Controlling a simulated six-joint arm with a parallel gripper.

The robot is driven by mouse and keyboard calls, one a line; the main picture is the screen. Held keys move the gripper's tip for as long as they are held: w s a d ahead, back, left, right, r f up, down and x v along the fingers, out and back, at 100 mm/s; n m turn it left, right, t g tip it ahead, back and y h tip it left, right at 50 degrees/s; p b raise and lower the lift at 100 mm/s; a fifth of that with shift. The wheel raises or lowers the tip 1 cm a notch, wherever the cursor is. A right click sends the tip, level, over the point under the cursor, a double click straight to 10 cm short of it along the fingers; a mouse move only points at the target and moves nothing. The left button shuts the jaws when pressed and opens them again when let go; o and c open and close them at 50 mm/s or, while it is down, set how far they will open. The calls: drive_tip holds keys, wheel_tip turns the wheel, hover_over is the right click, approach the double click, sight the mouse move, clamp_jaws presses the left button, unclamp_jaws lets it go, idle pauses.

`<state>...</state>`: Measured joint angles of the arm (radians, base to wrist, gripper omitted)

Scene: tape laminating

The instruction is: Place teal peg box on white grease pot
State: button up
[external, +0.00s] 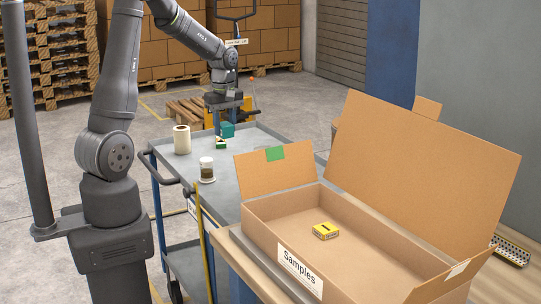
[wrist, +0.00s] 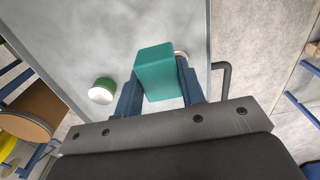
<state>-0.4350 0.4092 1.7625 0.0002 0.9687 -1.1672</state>
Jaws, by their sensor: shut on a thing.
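The teal peg box (external: 227,131) is between my gripper's fingers (external: 226,122), low over the grey cart. In the wrist view the teal box (wrist: 158,73) fills the space between the two blue fingers (wrist: 157,98). My gripper is shut on it. A pale cylinder (external: 182,139) stands on the cart to the left of the box. A small jar with a white lid (external: 207,169) stands nearer the camera. I cannot tell for certain which is the white grease pot. In the wrist view a white round piece (wrist: 181,54) shows partly, mostly hidden behind the teal box.
A green piece with a white face (wrist: 103,91) shows in the wrist view. The open Samples carton (external: 345,257), with a yellow box inside, stands at the front right.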

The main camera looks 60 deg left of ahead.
drive_tip(key=shift+s+d+r, duration=0.4)
drive_tip(key=shift+s+d, duration=0.3)
drive_tip(key=shift+s+a+f, duration=0.15)
drive_tip(key=shift+s, duration=0.05)
hover_over(206, 159)
wheel_tip(206, 159, down, 7)
drive_tip(key=shift+r, duration=0.15)
drive_tip(key=shift+f, duration=1.95)
drive_tip(key=shift+f, duration=0.1)
drive_tip(key=o, duration=1)
drive_tip(key=shift+f, duration=0.1)
drive_tip(key=shift+o, duration=0.2)
wheel_tip(206, 159, up, 12)
drive_tip(key=shift+r, duration=0.2)
